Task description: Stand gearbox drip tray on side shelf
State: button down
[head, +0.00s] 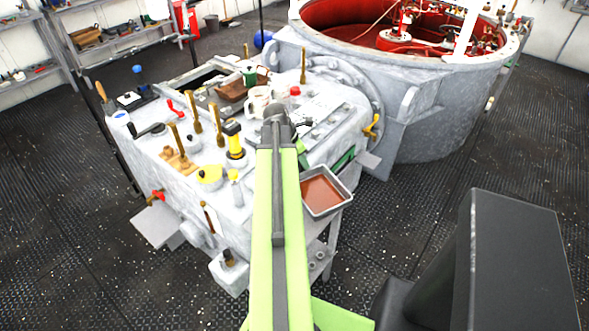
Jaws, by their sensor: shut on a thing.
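The gearbox drip tray (326,192) is a shallow grey metal tray with a red-brown inside. It is at the right side of the grey gearbox (262,190), its open face towards me. My gripper (304,162) is mostly hidden behind my green arm, at the tray's upper left edge. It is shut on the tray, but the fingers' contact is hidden. A flat grey side shelf (155,226) juts from the gearbox's left side. I cannot tell which is the task's shelf.
The gearbox top is crowded with tools, mugs (259,101), a yellow-and-black lamp-like item (234,140) and several wooden handles. A large round housing (430,120) with a red interior stands behind on the right. The dark deck floor is clear at left and right.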

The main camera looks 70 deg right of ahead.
jog(key=shift+w+d+f, duration=0.25)
jog(key=shift+d+f, duration=0.1)
jog(key=shift+d, duration=0.2)
notch_tip(320, 180, down, 4)
jog(key=b, duration=0.4)
jog(key=shift+s+f+b, duration=0.1)
jog(key=shift+f+b, duration=0.1)
jog(key=shift+b, duration=0.1)
jog(key=shift+w+a+r, duration=0.1)
jog(key=shift+w+r, duration=0.1)
jog(key=shift+r, duration=0.05)
jog(key=shift+f, duration=0.2)
jog(key=c, duration=1.2)
grip_release()
jog(key=shift+o, duration=0.2)
jog(key=shift+r+p, duration=0.55)
jog(key=shift+p, duration=0.05)
jog(key=p+v, duration=1)
jog(key=v, duration=0.1)
jog(key=shift+w, duration=0.2)
